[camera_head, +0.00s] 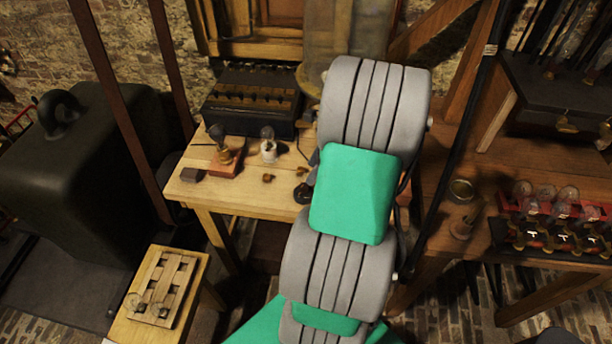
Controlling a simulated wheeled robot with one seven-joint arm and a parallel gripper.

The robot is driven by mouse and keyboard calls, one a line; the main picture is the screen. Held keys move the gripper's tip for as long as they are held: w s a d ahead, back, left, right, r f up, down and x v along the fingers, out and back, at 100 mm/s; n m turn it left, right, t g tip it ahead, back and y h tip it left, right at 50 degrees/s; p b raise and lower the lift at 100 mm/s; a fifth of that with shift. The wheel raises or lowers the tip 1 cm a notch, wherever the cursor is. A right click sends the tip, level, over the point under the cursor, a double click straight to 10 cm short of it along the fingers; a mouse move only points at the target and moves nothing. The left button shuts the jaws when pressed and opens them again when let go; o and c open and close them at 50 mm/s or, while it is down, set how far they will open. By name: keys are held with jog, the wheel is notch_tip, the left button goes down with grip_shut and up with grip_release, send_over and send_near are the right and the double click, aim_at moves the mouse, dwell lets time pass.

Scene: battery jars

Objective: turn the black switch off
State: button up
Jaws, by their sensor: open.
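My arm fills the middle of the view and leans over the wooden table (235,205). My gripper is not visible; the arm's upper links hide the area behind them. I cannot clearly pick out the black switch. A small dark round thing (303,193) shows at the table's right part, just left of my arm's green link, partly hidden. A small dark block (193,175) lies at the table's left front edge. I cannot tell whether either is the switch, nor its on or off position.
On the table stand a bulb on a wooden base (226,160), a bulb in a white holder (268,150), small brass pieces (268,178) and a black battery box (250,105). A stool (160,290) stands front left.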

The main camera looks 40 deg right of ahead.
aim_at(304, 185)
jog(key=shift+m, duration=0.3)
jog(key=x, duration=0.7)
jog(key=shift+d+f+p, duration=0.25)
jog(key=shift+f+p, duration=0.05)
jog(key=shift+f, duration=0.2)
jog(key=shift+c, duration=0.3)
grip_shut()
